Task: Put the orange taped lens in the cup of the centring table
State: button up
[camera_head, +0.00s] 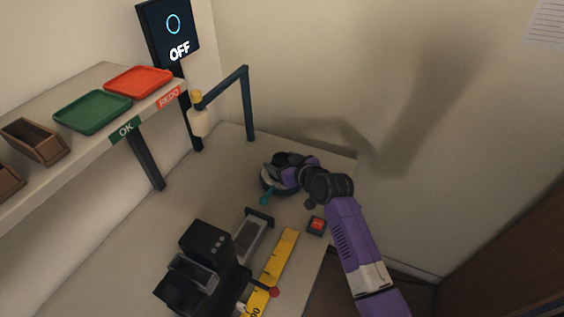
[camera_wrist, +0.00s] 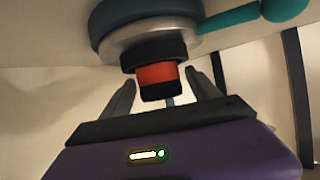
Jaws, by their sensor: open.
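The orange taped lens (camera_wrist: 157,76) is a short black barrel with an orange band. In the wrist view its one end meets the dark centre piece of the centring table (camera_wrist: 145,38), a round dark disc with a metal rim. I cannot tell how deep it sits in the cup. My gripper (camera_wrist: 165,92) is open, with one finger on each side of the lens and a gap to each. In the head view my gripper (camera_head: 287,164) is over the centring table (camera_head: 268,186) and hides the lens.
A teal lever (camera_head: 265,198) sticks out from the centring table. A red button box (camera_head: 317,224), a yellow ruler (camera_head: 272,270) and a black device (camera_head: 207,243) stand nearby. A blue post (camera_head: 247,105) rises behind. The screen (camera_head: 170,30) reads OFF. Green (camera_head: 93,112) and red trays (camera_head: 138,82) lie on the shelf.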

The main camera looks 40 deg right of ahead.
jog(key=shift+r, duration=0.25)
jog(key=v, duration=1.2)
jog(key=s+a+f, duration=0.1)
jog(key=s+a, duration=0.3)
jog(key=s+a+f, duration=0.2)
jog(key=s+a, duration=0.2)
jog(key=s+a+f, duration=0.1)
jog(key=s+a, duration=0.3)
jog(key=shift+s+a+f, duration=0.15)
jog(key=shift+s+f, duration=0.2)
jog(key=shift+s, duration=0.05)
jog(key=s+a+r+n+t+y, duration=0.1)
jog(key=s+a+r, duration=0.3)
jog(key=s, duration=0.4)
jog(key=s+a+r+n+t+y, duration=0.1)
jog(key=s+a+r+y, duration=0.1)
jog(key=s+a+r, duration=0.3)
jog(key=s+a, duration=0.1)
jog(key=s, duration=0.3)
jog(key=shift+r+n, duration=0.35)
jog(key=shift+n, duration=0.05)
jog(key=shift+a, duration=0.1)
